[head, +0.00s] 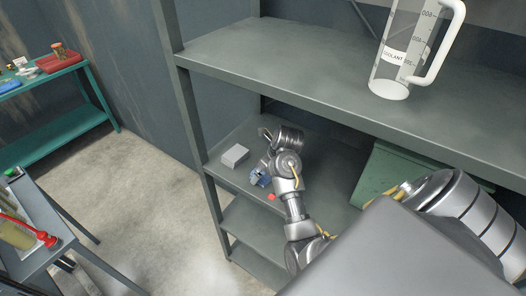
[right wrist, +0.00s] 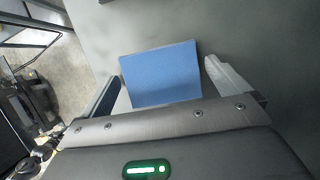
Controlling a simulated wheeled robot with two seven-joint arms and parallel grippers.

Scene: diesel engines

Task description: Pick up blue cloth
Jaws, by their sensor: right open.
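The blue cloth (right wrist: 160,72) is a flat, roughly square piece lying on the grey shelf surface in the right wrist view. My right gripper (right wrist: 162,80) is open, with one finger on each side of the cloth's near part. I cannot tell whether the fingers touch it. My left gripper is not in view.
A pale grey box (head: 235,156) and a small red object (head: 271,197) sit near the gripper. A green case (head: 395,174) is farther right. The upper shelf (head: 270,57) overhangs and bears a coolant jug (head: 390,88). A teal table (head: 60,127) stands left.

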